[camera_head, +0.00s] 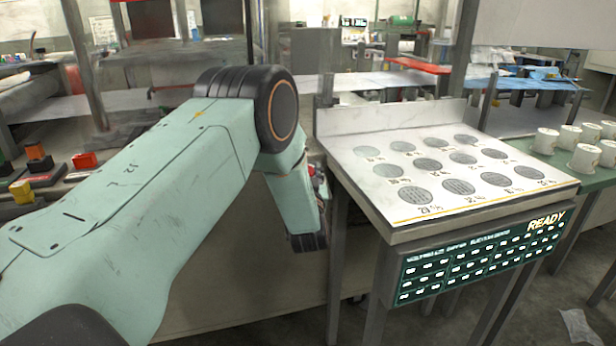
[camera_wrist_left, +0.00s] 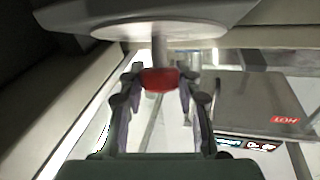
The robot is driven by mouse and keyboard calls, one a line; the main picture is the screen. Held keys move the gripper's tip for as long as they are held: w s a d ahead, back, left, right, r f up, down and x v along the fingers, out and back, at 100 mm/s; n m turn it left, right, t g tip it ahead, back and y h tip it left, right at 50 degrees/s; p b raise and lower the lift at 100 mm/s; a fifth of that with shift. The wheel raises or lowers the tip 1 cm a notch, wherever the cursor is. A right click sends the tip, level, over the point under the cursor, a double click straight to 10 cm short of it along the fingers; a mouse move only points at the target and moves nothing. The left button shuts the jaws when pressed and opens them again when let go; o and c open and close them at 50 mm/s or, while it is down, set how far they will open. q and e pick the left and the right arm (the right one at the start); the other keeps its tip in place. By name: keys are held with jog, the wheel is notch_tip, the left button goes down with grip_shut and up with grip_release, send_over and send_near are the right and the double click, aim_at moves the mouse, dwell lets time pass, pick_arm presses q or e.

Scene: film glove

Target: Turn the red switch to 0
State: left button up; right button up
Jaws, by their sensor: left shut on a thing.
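The red switch (camera_wrist_left: 159,79) shows in the left wrist view as a small red block at the end of a short grey stem under a pale rounded plate. My left gripper (camera_wrist_left: 158,88) has its two fingers on either side of the red switch and is shut on it. In the head view a bit of red (camera_head: 319,184) shows beside my left wrist, and my arm hides most of the gripper. No 0 mark or pointer can be read, so the switch's setting cannot be told. My right gripper is in neither view.
A white-topped stand (camera_head: 370,205) with rows of grey discs is right of my arm, with a green READY panel (camera_head: 480,256) on its front. White cups (camera_head: 585,158) stand on a green table at the far right. Red and yellow buttons (camera_head: 84,160) are at left.

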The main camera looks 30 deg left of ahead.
pick_arm(q)
jog(key=shift+n+g+y, duration=0.4)
jog(key=shift+n+y, duration=0.1)
jog(key=shift+n, duration=0.2)
jog(key=o, duration=1.2)
jog(key=shift+s, duration=0.1)
jog(key=v, duration=1.2)
jog(key=shift+f, duration=0.1)
